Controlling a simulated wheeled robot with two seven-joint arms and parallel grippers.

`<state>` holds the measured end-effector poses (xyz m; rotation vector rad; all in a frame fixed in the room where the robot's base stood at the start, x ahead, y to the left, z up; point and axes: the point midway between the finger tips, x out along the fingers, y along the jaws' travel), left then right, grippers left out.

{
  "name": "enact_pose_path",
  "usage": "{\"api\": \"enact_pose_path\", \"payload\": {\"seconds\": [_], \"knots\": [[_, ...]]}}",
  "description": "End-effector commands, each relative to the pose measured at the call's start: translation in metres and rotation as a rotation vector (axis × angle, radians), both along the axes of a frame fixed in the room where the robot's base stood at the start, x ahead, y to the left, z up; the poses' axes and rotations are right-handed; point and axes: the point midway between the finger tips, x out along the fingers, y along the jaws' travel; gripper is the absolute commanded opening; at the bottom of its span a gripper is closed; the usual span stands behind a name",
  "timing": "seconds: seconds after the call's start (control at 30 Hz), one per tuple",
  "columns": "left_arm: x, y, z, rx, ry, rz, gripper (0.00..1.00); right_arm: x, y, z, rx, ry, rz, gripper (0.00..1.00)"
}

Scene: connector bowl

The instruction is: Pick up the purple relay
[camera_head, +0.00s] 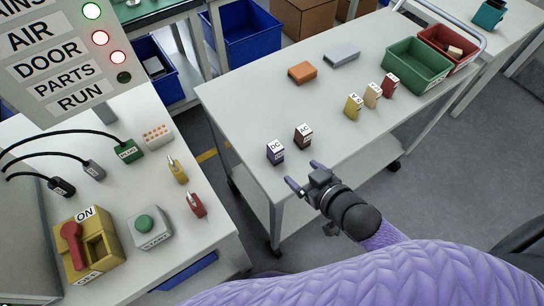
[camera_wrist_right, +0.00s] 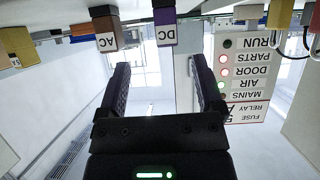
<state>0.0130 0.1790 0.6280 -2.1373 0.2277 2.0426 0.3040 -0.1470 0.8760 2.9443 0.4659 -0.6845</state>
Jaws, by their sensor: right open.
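The purple relay (camera_head: 275,153), with a white top marked DC, stands upright near the front edge of the grey cart top (camera_head: 240,110). In the right wrist view the purple relay (camera_wrist_right: 165,28) appears upside down, beyond the fingertips and between their lines. My right gripper (camera_head: 304,177) is open and empty at the cart's front edge, to the right of the relay and apart from it. Its two fingers (camera_wrist_right: 158,66) point toward the relay in the wrist view. My left gripper is out of view.
A brown relay (camera_head: 303,138) marked AC stands close right of the purple one. Yellow (camera_head: 353,107), tan (camera_head: 372,95) and red (camera_head: 390,85) blocks stand farther back, near a green bin (camera_head: 417,66). An orange block (camera_head: 302,73) and a grey block (camera_head: 342,55) lie behind.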

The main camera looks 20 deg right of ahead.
Motion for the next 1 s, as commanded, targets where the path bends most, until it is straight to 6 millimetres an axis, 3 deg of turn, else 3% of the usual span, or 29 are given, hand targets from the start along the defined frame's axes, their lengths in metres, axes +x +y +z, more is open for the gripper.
{"api": "enact_pose_path", "payload": {"seconds": [0.1,0.6,0.87,1.0], "knots": [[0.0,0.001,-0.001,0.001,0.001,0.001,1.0,0.008,0.003,0.009,0.028,-0.057,0.031,0.85],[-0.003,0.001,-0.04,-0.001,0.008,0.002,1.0,0.086,0.032,-0.027,0.032,-0.059,0.034,0.85],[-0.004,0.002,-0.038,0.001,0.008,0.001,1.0,0.091,0.034,-0.026,0.032,-0.059,0.034,0.85],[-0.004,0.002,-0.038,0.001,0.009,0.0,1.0,0.091,0.034,-0.026,0.032,-0.059,0.034,0.56]]}}
